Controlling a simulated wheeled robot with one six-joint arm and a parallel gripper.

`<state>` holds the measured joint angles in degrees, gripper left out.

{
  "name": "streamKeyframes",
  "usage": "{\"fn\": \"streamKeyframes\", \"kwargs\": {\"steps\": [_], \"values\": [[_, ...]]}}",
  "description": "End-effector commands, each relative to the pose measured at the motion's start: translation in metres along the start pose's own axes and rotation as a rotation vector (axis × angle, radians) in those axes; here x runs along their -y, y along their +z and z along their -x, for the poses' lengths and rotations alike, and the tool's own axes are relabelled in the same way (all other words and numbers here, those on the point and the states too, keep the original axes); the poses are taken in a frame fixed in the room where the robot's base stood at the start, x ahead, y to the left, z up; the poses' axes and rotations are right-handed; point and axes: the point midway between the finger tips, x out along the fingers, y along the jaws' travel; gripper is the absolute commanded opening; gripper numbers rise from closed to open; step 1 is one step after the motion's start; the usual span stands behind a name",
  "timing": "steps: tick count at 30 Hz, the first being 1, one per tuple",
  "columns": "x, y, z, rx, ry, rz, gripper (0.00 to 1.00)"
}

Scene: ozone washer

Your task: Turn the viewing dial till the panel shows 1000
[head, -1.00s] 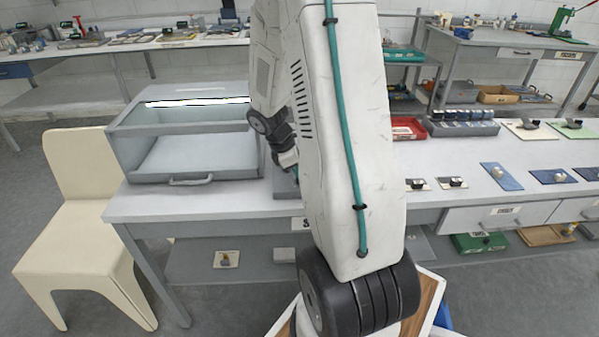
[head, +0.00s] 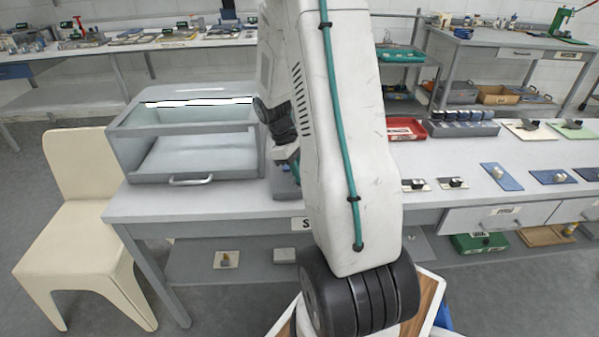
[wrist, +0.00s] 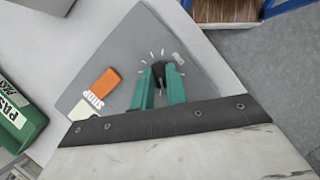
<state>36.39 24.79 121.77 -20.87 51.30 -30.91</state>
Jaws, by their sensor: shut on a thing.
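The viewing dial (wrist: 158,69) is a small dark knob on a grey sloped panel (wrist: 190,50) in the wrist view, with white tick marks around it. My gripper (wrist: 161,84) has its two teal fingers shut on the dial, one on each side. An orange block (wrist: 105,83) and white lettering sit on the panel to the left of the dial. I cannot read any number on the panel. In the head view my arm hides most of the panel, and only a small part of my gripper shows.
A glass-topped grey cabinet (head: 190,178) stands left of my gripper on the bench. A red tray (head: 405,129) and several small dial plates lie to the right. A cream chair (head: 75,190) stands at the bench's left end. A green box (wrist: 15,110) shows in the wrist view.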

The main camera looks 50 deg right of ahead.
Motion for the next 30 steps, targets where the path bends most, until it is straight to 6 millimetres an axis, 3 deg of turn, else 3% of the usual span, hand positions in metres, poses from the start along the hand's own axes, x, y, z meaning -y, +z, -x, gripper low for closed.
{"fn": "streamKeyframes", "kwargs": {"steps": [30], "values": [[-0.0065, 0.0019, 0.0005, -0.005, -0.365, -0.884, 0.0]]}}
